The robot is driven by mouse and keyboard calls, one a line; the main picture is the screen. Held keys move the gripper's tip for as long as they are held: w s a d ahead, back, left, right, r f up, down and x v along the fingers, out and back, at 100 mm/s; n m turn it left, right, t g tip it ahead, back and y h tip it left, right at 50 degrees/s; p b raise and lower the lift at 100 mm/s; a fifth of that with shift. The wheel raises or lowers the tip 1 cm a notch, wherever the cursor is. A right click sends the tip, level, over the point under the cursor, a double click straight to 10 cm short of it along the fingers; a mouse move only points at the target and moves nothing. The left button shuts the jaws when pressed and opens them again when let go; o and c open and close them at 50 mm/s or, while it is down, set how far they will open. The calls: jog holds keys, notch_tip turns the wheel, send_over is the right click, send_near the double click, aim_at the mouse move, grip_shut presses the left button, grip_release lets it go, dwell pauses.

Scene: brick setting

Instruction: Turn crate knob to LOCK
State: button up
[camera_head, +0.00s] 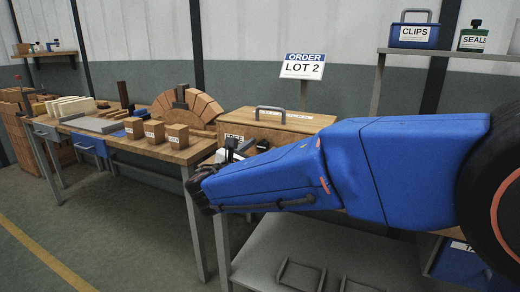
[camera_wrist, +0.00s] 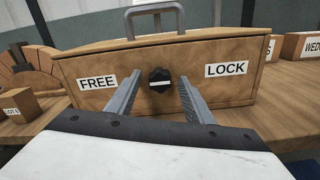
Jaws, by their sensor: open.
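The wooden crate (camera_wrist: 130,66) stands on the bench and fills the middle of the wrist view. Its black knob (camera_wrist: 160,80) sits on the front face, with a pale bar lying about level across it. The FREE label (camera_wrist: 98,82) is left of the knob and the LOCK label (camera_wrist: 227,69) is right of it. My gripper (camera_wrist: 158,86) is open, with one finger on each side of the knob and gaps to it.
A grey handle (camera_wrist: 155,14) rises from the crate's lid. Wooden blocks (camera_head: 154,132) and a brick arch (camera_head: 205,108) stand on the bench to the left. A LOT 2 sign (camera_head: 303,67) stands behind the crate. A shelf with a CLIPS box (camera_head: 414,35) is at upper right.

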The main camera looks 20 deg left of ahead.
jog(key=shift+w, duration=0.1)
jog(key=c, duration=1.1)
jog(key=shift+o, duration=0.2)
jog(key=shift+m, duration=0.3)
jog(key=m, duration=1.2)
jog(key=shift+f+m, duration=0.1)
jog(key=shift+m, duration=2.4)
